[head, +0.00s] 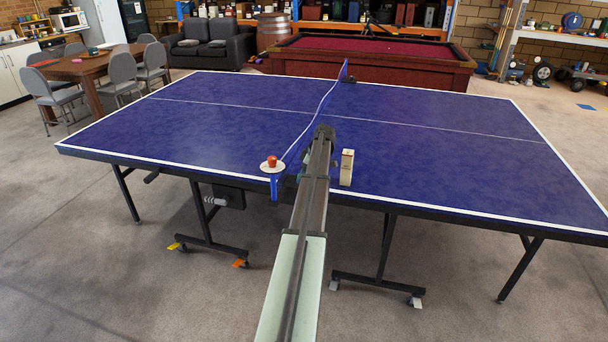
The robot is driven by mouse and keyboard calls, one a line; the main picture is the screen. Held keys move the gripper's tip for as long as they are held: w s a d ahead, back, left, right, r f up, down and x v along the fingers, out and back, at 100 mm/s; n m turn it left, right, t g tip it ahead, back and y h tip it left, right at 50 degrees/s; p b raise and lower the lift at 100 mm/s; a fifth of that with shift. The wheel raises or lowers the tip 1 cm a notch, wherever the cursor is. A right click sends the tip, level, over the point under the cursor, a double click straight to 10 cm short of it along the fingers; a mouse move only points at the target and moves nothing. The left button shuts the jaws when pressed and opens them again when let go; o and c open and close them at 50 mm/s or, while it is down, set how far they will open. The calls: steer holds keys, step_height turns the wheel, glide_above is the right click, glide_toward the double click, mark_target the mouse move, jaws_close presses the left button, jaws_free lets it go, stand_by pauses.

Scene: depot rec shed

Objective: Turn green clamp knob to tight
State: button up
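No green clamp knob can be made out in the head view. A red knob-like piece (272,160) sits on a white round plate (267,169) at the near end of the net. A blue bracket (274,188) hangs below it at the table edge. My gripper (325,133) is over the near edge of the blue table (430,170), right of the red piece and apart from it. The arm hides the part of the table edge beneath it. The fingers are too small and dark to show whether they are open.
The net (318,108) runs away across the table to a far post (347,78). A small upright cream box (347,167) stands just right of my arm near the edge. Dark table legs (386,246) stand below. The right half of the tabletop is otherwise clear.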

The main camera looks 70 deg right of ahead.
steer(key=c, duration=1.1)
steer(key=shift+o, duration=0.2)
steer(key=shift+a+m, duration=0.1)
steer(key=shift+m, duration=0.2)
steer(key=m+h, duration=0.1)
steer(key=m, duration=0.2)
steer(key=shift+a+m+h, duration=0.1)
steer(key=shift+m+h, duration=0.2)
steer(key=shift+m, duration=0.1)
steer(key=m, duration=0.2)
steer(key=m+g+h, duration=0.1)
steer(key=m, duration=0.1)
steer(key=shift+m+h, duration=0.3)
steer(key=o, duration=1.1)
steer(key=shift+w, duration=0.1)
steer(key=shift+c, duration=0.2)
